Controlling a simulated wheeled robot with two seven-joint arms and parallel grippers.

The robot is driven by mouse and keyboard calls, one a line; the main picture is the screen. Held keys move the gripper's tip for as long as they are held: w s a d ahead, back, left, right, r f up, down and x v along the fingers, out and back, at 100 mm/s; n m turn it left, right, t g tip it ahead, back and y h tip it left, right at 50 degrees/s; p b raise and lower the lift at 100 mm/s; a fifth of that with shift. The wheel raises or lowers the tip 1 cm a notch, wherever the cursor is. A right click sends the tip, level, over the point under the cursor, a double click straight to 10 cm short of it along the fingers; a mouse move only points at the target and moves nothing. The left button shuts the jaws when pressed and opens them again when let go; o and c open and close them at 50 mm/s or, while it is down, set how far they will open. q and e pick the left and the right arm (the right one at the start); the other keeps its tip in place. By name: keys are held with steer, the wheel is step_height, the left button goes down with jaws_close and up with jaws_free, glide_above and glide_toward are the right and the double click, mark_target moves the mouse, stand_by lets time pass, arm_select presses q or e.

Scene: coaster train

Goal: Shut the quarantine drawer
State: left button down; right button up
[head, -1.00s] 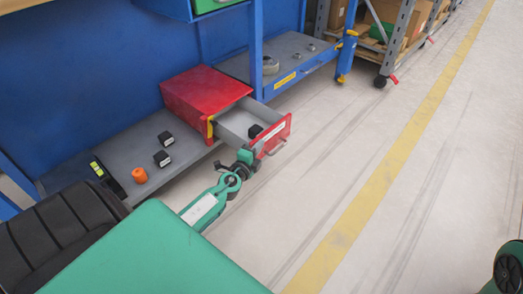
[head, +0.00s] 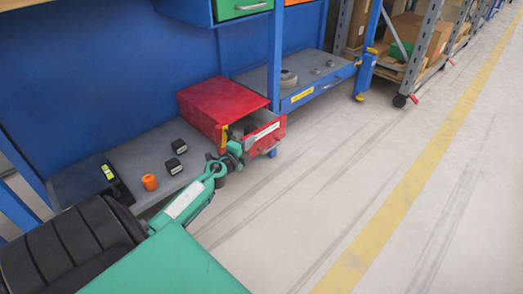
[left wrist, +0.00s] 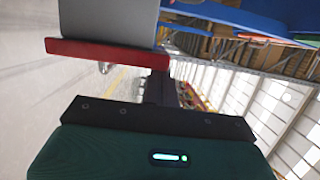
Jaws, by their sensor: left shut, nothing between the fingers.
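The red quarantine drawer box (head: 212,98) stands on the grey bench shelf. Its drawer (head: 262,138), with a red front and a white label, is partly out toward the right. A dark block shows faintly inside it. My left gripper (head: 236,156) is shut and empty at the near end of the drawer front; I cannot tell whether it touches. In the left wrist view the red drawer front (left wrist: 107,54) crosses the picture just ahead of the dark gripper, with a grey drawer panel (left wrist: 107,22) behind it. My right gripper is not in view.
On the grey shelf (head: 150,155) lie two black blocks (head: 176,156) and an orange piece (head: 150,182). The floor to the right is clear.

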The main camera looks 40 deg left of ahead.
arm_select(q)
steer(key=shift+w+a+b, duration=0.2)
steer(key=shift+a+b, duration=0.5)
steer(key=shift+a, duration=2.25)
steer(key=shift+d, duration=0.15)
